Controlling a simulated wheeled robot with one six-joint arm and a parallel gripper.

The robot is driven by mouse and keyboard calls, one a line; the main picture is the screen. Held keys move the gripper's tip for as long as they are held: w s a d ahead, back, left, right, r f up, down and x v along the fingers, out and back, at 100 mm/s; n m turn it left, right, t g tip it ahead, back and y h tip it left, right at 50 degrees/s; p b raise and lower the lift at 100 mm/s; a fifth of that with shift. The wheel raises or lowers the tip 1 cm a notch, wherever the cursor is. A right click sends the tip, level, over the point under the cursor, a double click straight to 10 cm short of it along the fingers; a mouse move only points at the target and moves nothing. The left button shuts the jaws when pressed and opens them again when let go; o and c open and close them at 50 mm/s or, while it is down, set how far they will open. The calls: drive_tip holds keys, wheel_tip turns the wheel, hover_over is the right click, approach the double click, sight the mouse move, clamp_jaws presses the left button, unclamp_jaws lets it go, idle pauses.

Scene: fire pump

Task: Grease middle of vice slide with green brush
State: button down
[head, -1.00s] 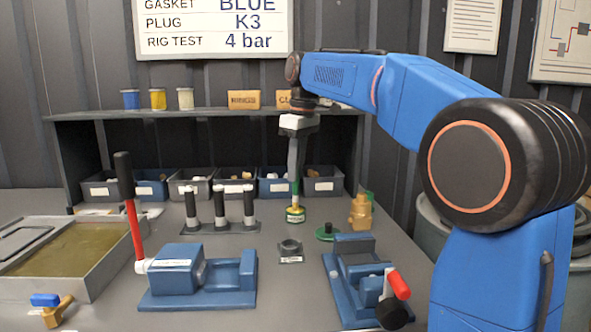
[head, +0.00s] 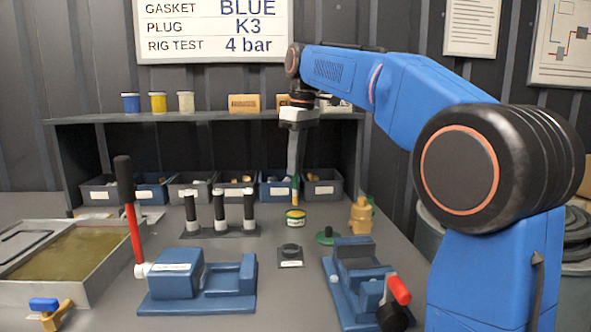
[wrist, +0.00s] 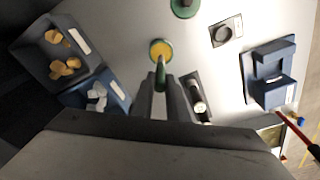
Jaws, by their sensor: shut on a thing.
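My gripper (head: 294,172) is shut on the green brush (head: 295,187), which points down. The blue vice (head: 353,278), with a red handle, stands at the front right of the bench, away from the brush. It is not clearly in the wrist view. Whether there is grease on its slide is too small to tell.
A blue unit with a red lever (head: 175,272) stands front left, beside a fluid tray (head: 98,284). A rack of black cylinders (head: 220,232), a grey ring block (head: 290,256), a green disc (head: 326,237) and a brass fitting (head: 361,214) stand around the tin. Bins line the back.

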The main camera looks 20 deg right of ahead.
drive_tip(key=shift+r, duration=2)
